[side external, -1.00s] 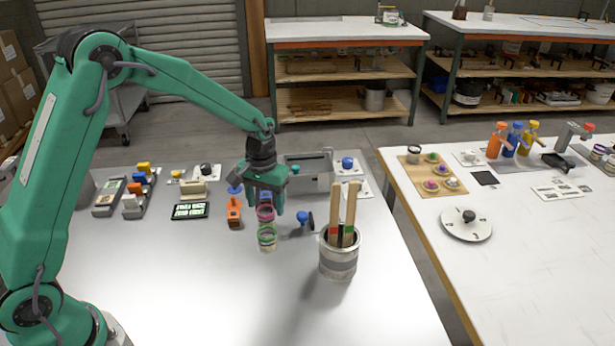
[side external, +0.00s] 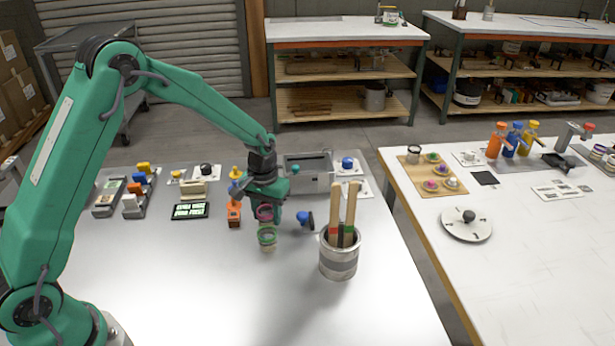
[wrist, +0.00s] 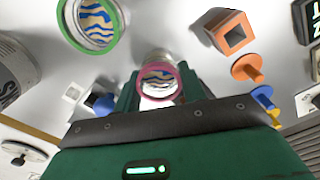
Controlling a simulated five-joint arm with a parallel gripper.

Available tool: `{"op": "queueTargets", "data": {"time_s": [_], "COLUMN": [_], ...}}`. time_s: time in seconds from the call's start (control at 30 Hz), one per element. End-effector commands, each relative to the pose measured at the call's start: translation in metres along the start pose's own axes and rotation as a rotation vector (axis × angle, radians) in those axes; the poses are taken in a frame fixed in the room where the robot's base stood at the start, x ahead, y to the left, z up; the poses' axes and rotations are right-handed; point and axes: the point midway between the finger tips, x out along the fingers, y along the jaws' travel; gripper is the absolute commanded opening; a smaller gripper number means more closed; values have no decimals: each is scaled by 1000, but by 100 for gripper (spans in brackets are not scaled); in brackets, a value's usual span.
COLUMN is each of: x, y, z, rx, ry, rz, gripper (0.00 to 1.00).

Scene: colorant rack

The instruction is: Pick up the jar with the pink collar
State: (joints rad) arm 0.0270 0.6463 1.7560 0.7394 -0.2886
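The jar with the pink collar (side external: 265,213) stands upright on the steel table, just behind the jar with the green collar (side external: 267,236). My gripper (side external: 264,208) is low at the pink-collared jar, pointing down. In the wrist view the pink collar (wrist: 139,83) faces the camera, with one green finger on each side of the jar. The fingers are close to the jar; whether they touch it is not clear. The green-collared jar (wrist: 118,22) is outside the fingers, at the upper left. My gripper partly hides the pink-collared jar in the side view.
A can with wooden sticks (side external: 338,262) stands right of the jars. An orange holder (side external: 234,214) is close on the left, and a blue-knobbed piece (side external: 305,219) on the right. A grey bin (side external: 308,172) is behind. The table front is clear.

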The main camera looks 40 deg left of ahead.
Motion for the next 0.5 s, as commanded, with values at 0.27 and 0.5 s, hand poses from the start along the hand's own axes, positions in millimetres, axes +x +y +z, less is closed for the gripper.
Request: {"op": "queueTargets", "data": {"time_s": [0.27,0.5], "x": [0,-1], "y": [0,0], "z": [0,0], "rx": [0,0], "ry": [0,1], "rz": [0,0], "gripper": [12,12]}}
